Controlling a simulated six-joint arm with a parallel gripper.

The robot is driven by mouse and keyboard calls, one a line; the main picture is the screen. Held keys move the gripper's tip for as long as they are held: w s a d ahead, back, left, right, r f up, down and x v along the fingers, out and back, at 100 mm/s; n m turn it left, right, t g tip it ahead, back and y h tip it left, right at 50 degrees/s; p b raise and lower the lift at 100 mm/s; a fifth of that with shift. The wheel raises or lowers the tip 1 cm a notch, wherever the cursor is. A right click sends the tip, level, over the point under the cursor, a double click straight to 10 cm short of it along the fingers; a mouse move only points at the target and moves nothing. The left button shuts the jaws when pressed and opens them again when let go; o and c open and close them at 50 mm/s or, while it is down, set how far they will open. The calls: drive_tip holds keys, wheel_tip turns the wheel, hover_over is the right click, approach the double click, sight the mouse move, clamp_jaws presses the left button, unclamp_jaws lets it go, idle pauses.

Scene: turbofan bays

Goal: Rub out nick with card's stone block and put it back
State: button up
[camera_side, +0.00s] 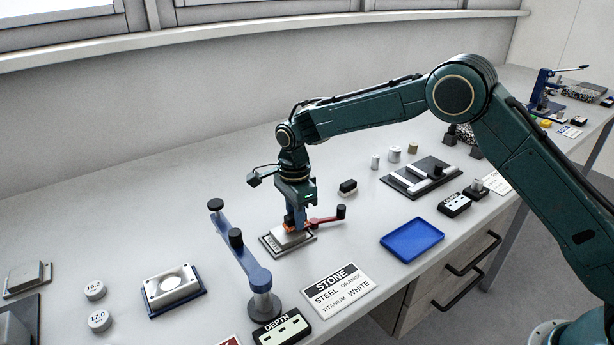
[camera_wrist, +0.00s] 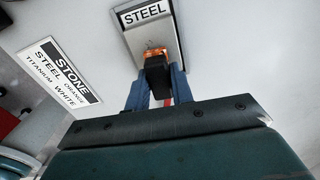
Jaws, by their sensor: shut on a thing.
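My gripper (camera_side: 297,217) points down over the steel plate and is shut on the orange stone block (camera_side: 288,227). In the wrist view, the block's dark body (camera_wrist: 157,77) sits between my blue fingers and its orange end (camera_wrist: 154,53) lies against the plate, or just above it. The grey metal plate (camera_side: 298,240) rests on a dark-edged base labelled STEEL (camera_wrist: 143,14). No nick can be made out; the block and fingers cover part of the plate. The STONE card (camera_side: 338,290) reads steel orange, titanium white. A dark block with a pale top (camera_side: 347,187) stands behind.
A red lever with a black knob (camera_side: 341,211) is close to my gripper's right. A blue post arm (camera_side: 255,275) stands at the front left. An empty blue tray (camera_side: 412,240) lies right. A DEPTH box (camera_side: 282,328) is at the front. Bare bench lies at the back left.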

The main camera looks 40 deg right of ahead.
sight(280, 235)
drive_tip(key=shift+f, duration=0.45)
idle(1.6)
drive_tip(key=shift+a, duration=0.15)
drive_tip(key=shift+a, duration=1)
drive_tip(key=shift+a, duration=0.15)
drive_tip(key=shift+a, duration=0.95)
drive_tip(key=shift+d, duration=0.15)
drive_tip(key=shift+d, duration=0.95)
drive_tip(key=shift+d, duration=0.2)
drive_tip(key=shift+d, duration=0.9)
